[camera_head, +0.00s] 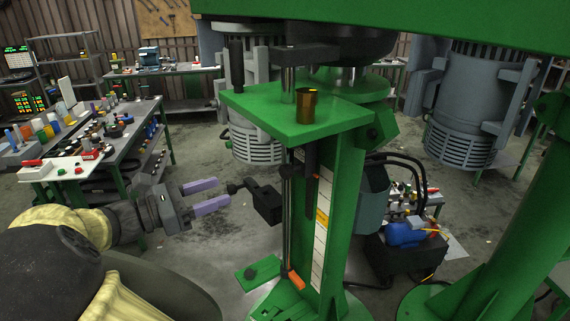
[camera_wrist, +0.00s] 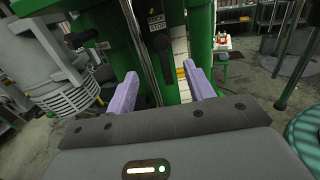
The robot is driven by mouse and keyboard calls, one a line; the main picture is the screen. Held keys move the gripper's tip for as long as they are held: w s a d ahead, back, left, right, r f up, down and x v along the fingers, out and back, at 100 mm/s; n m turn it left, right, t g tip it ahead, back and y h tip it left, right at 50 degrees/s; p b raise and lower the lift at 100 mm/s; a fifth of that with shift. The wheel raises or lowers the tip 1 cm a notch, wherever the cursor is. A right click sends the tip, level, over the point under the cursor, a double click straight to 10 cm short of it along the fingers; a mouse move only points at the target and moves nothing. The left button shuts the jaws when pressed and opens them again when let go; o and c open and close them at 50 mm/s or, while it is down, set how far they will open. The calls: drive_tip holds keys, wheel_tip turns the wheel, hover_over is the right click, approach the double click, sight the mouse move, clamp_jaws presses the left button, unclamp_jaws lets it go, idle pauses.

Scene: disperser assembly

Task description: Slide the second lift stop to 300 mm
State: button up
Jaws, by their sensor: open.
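A black stop block (camera_head: 267,203) with a dark knob (camera_head: 235,187) pointing toward my gripper sits beside the vertical steel rod (camera_head: 287,235) of the green stand. In the wrist view, a black block with white lettering (camera_wrist: 157,19) and a dark knob (camera_wrist: 161,43) show ahead. A white scale strip (camera_head: 320,245) with a yellow band (camera_head: 322,217) runs down the green column; its numbers are unreadable. An orange piece (camera_head: 296,281) sits low by the rod. My gripper (camera_head: 221,193) is open and empty, its purple fingers left of the knob; the wrist view shows its fingers (camera_wrist: 162,76) apart.
A green foot plate (camera_head: 258,273) lies below. Cluttered benches stand at the left; the floor between is open.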

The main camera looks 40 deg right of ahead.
sight(282, 172)
drive_tip(key=shift+d+f, duration=0.1)
drive_tip(key=s+d+p, duration=0.1)
drive_tip(key=d, duration=0.4)
drive_tip(key=s+d+p, duration=0.1)
drive_tip(key=d, duration=0.5)
drive_tip(key=d+p, duration=0.1)
drive_tip(key=d, duration=0.5)
drive_tip(key=shift+s+d+p, duration=0.1)
drive_tip(key=shift+s+p, duration=0.25)
drive_tip(key=shift+s, duration=0.05)
drive_tip(key=shift+c, duration=0.4)
clamp_jaws()
drive_tip(key=shift+f, duration=0.15)
